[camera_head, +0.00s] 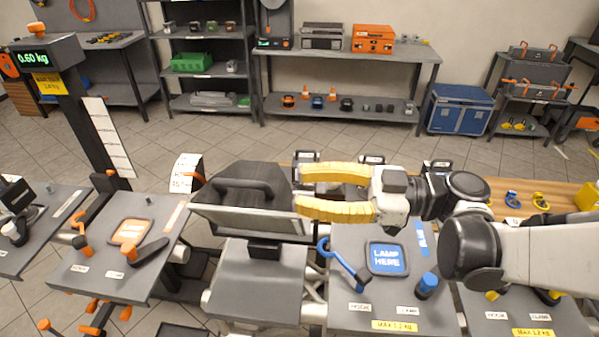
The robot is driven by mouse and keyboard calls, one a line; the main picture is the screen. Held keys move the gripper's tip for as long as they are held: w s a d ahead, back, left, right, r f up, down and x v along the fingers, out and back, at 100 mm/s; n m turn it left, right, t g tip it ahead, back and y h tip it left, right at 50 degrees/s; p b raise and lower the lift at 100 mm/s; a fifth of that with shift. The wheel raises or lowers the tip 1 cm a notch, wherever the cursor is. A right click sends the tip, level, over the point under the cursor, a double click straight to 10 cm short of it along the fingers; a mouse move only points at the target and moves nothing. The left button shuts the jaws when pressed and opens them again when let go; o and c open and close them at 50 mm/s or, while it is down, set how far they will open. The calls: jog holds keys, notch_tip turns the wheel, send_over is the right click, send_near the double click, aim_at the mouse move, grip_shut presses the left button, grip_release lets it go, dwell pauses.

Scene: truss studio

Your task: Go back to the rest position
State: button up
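My gripper (300,191) has two yellow fingers that point left. The fingers are spread apart, with a gap between them and nothing held there. It hovers over the back of the work stations, just right of a dark grey case with a handle (252,190). I cannot tell whether the lower finger touches the case or only passes in front of it. My arm comes in from the right edge of the picture.
Below the gripper is a grey station (349,305) with a blue "LAMP HERE" pad (388,258), a blue hook (343,262) and a blue knob (427,285). An orange-marked station (92,273) is at left. A scale display (33,58) reads 0.60 kg. Shelves line the back wall; the tiled floor between is clear.

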aim_at(291, 210)
jog(key=shift+a+f+m+h, duration=0.1)
jog(key=shift+f+m+h, duration=0.2)
jog(key=shift+m, duration=0.1)
jog(key=f+m+h, duration=0.1)
jog(key=f+m+t+h, duration=0.1)
jog(key=f+m+h, duration=0.1)
jog(key=m, duration=0.1)
jog(key=shift+s+f, duration=0.25)
jog(key=shift+f, duration=0.1)
jog(key=s+d+f+m+t+h, duration=0.1)
jog(key=d+f+m+h, duration=0.2)
jog(key=d+m+h, duration=0.1)
jog(key=s+d+f+m+t+h+b, duration=0.1)
jog(key=d+f+m+t+h, duration=0.1)
jog(key=d+m+h, duration=0.3)
jog(key=s+d+f+m+t+h+b, duration=0.1)
jog(key=d+m+h, duration=0.4)
jog(key=d, duration=0.5)
notch_tip(291, 210, down, 3)
jog(key=shift+s+d+r+m+t, duration=0.1)
jog(key=shift+s+d+m+t, duration=0.25)
jog(key=shift+t, duration=0.15)
